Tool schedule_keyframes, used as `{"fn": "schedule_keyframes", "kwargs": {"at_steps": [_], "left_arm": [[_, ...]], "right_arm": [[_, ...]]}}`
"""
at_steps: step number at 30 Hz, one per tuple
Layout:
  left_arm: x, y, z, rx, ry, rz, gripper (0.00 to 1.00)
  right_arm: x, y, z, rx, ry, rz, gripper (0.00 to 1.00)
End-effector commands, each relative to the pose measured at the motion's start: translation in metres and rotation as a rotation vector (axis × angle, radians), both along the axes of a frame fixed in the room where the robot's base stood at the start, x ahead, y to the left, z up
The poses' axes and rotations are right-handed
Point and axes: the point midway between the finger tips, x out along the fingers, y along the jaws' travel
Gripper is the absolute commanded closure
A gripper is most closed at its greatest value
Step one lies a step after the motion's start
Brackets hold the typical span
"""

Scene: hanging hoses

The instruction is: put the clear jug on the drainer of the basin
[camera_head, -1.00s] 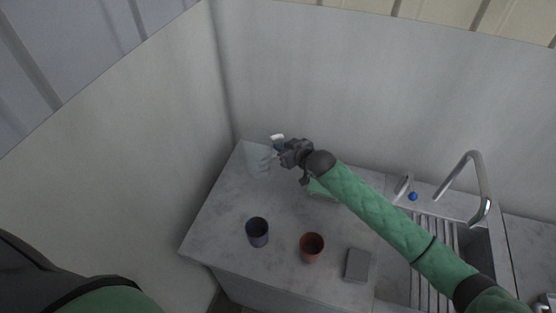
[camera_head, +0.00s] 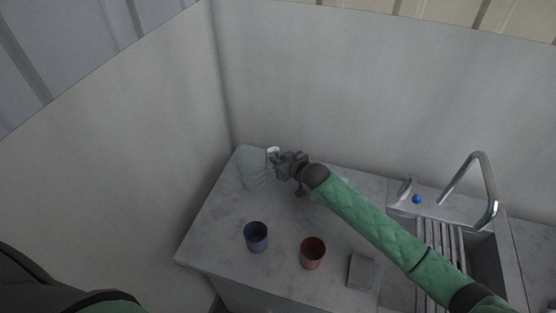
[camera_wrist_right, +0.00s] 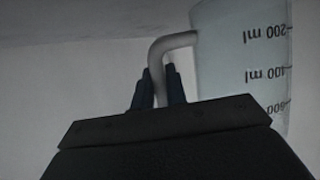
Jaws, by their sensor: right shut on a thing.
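The clear jug (camera_head: 251,170), bluish and see-through, is at the far left corner of the worktop in the head view. My right gripper (camera_head: 274,160) is at its right side. In the right wrist view the fingers (camera_wrist_right: 160,90) are shut around the jug's pale handle (camera_wrist_right: 172,44), and the jug body (camera_wrist_right: 240,45) with its ml marks stands to the right. I cannot tell whether the jug's base touches the worktop. The ribbed drainer (camera_head: 434,236) lies beside the basin (camera_head: 486,258) at the right, partly hidden by my right arm. My left gripper is out of view.
A blue cup (camera_head: 256,237) and a reddish-brown cup (camera_head: 312,254) stand on the worktop (camera_head: 215,235). A grey block (camera_head: 361,271) lies right of them. A tall curved tap (camera_head: 487,180) rises behind the basin. Walls close off the back and left.

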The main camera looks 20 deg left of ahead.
Motion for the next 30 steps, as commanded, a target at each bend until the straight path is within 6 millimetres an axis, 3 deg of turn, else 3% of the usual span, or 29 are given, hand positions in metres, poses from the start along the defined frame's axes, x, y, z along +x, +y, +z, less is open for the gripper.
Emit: {"fn": "schedule_keyframes", "kwargs": {"at_steps": [5,6,9,19,23,30], "left_arm": [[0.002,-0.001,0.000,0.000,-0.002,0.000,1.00],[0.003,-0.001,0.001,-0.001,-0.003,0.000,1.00],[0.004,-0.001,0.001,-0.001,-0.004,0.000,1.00],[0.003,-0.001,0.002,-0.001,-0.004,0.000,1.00],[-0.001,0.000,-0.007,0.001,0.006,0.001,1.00],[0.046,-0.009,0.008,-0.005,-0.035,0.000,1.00]], "right_arm": [[0.000,0.000,-0.003,0.000,0.000,0.000,1.00],[0.000,0.000,-0.003,0.000,0.000,0.000,0.80],[0.000,0.000,-0.003,0.000,0.000,0.000,0.65],[0.000,0.000,0.001,0.001,-0.001,0.000,0.65],[-0.006,-0.009,0.002,0.002,0.000,0.000,0.65],[-0.031,-0.043,0.017,0.001,-0.001,0.000,0.65]]}}
